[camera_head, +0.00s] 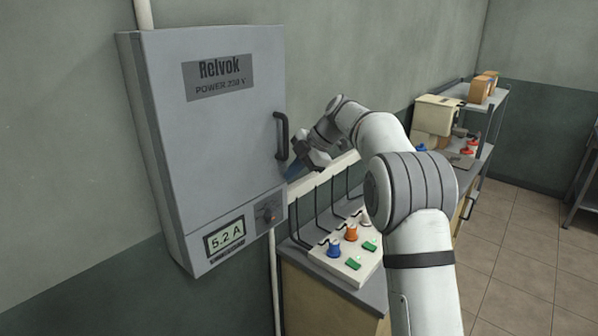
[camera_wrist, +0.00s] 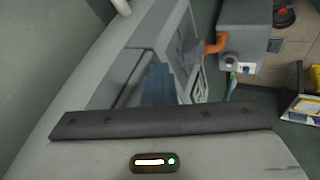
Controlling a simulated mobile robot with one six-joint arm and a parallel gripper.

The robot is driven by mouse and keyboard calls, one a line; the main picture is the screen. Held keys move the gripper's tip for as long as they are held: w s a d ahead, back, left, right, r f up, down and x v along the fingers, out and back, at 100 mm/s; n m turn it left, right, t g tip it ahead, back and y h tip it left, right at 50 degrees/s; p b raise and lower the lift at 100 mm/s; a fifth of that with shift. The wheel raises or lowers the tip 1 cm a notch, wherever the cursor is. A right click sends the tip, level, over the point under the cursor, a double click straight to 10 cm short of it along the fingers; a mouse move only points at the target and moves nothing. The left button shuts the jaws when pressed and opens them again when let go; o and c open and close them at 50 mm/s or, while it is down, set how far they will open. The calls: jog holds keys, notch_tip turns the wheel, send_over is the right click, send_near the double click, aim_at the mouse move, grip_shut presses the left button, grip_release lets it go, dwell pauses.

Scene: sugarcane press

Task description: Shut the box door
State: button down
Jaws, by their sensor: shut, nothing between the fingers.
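The grey box (camera_head: 165,150) labelled Relvok hangs on the wall at the left of the head view. Its door (camera_head: 215,140) looks flush with the frame, though a small gap at the right edge cannot be ruled out. A dark vertical handle (camera_head: 282,137) is on the door's right side. My gripper (camera_head: 295,172) is at the door's right edge, just below the handle, with its blue fingers shut and empty. I cannot tell whether they touch the door. In the wrist view the shut fingers (camera_wrist: 160,85) point at grey box surfaces.
Below the door are a 5.2 A display (camera_head: 225,236) and a small switch panel (camera_head: 267,212). A bench to the right carries a white control panel (camera_head: 345,262) with coloured knobs and black upright rods near my arm. A cream machine (camera_head: 436,116) stands farther back. Tiled floor is open at right.

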jog(key=shift+a+r, duration=0.2)
jog(key=shift+a, duration=0.1)
jog(key=shift+s+d+f+b, duration=0.1)
jog(key=shift+d+f+b, duration=0.25)
jog(key=shift+b, duration=0.4)
jog(key=s+d+f+b+v, duration=0.2)
jog(key=v, duration=1)
jog(key=s+d+f+m+h, duration=0.2)
jog(key=s+f+m, duration=0.4)
jog(key=s, duration=0.6)
jog(key=s+d+f+m+t+h, duration=0.1)
jog(key=s+d+f+m+h, duration=0.2)
jog(key=s+m, duration=0.8)
jog(key=s+d+f+m+t+h, duration=0.1)
jog(key=s+d+f+m, duration=0.4)
jog(key=s, duration=1)
notch_tip(320, 180, down, 4)
jog(key=m+h, duration=0.1)
jog(key=m, duration=0.2)
jog(key=shift+r+m, duration=0.15)
jog(key=shift+m, duration=0.25)
jog(key=shift+d, duration=0.1)
